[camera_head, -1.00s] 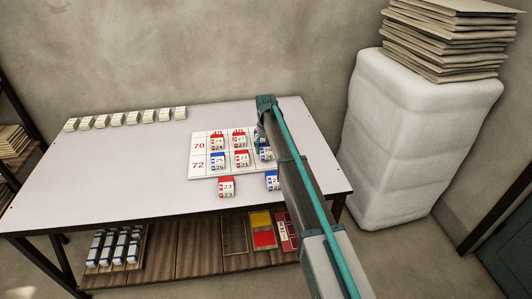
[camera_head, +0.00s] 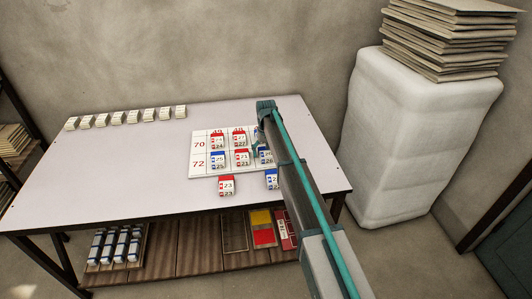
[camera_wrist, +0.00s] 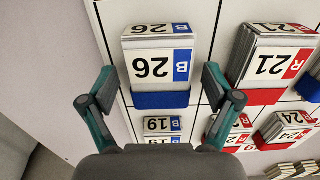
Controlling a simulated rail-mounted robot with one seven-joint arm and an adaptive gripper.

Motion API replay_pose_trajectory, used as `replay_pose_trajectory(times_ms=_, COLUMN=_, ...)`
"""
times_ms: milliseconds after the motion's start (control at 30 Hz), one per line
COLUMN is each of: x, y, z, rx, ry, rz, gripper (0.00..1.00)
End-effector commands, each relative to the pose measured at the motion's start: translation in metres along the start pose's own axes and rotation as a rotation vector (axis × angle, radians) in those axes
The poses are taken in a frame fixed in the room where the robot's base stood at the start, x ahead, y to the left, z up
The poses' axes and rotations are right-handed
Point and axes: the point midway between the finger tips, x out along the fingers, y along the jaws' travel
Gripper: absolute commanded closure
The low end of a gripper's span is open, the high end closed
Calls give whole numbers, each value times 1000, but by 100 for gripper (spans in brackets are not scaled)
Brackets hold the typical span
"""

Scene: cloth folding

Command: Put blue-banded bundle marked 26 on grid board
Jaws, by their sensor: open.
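The blue-banded bundle marked 26 (camera_wrist: 153,68) lies on the grid board (camera_wrist: 209,40), in a cell at the board's edge. It also shows in the head view (camera_head: 265,156), partly covered by my arm. In the wrist view its number is upside down. My gripper (camera_wrist: 160,78) is open, with one fingertip on each side of the bundle and a visible gap at both. No finger touches it that I can see. In the head view the fingers are mostly hidden by the arm.
Red-banded bundle 21 (camera_wrist: 270,58) and blue-banded bundle 19 (camera_wrist: 163,126) lie in neighbouring cells. Bundle 23 (camera_head: 227,186) and a partly hidden blue bundle (camera_head: 272,180) lie in front of the board. Several small blocks (camera_head: 131,118) line the back left. The table's left half is mostly clear.

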Motion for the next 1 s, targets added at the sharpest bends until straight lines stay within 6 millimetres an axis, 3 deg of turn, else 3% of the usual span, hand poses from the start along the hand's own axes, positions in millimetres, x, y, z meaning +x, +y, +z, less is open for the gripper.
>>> replay_pose_trajectory(times_ms=267, x=-15, y=0, z=-1, rx=0, ry=2, rz=0, gripper=11)
replay_pose_trajectory(times_ms=700, x=-95, y=0, z=-1, rx=0, ry=2, rz=0, gripper=11)
replay_pose_trajectory(times_ms=1000, x=-122, y=0, z=0, rx=0, ry=0, rz=0, gripper=11)
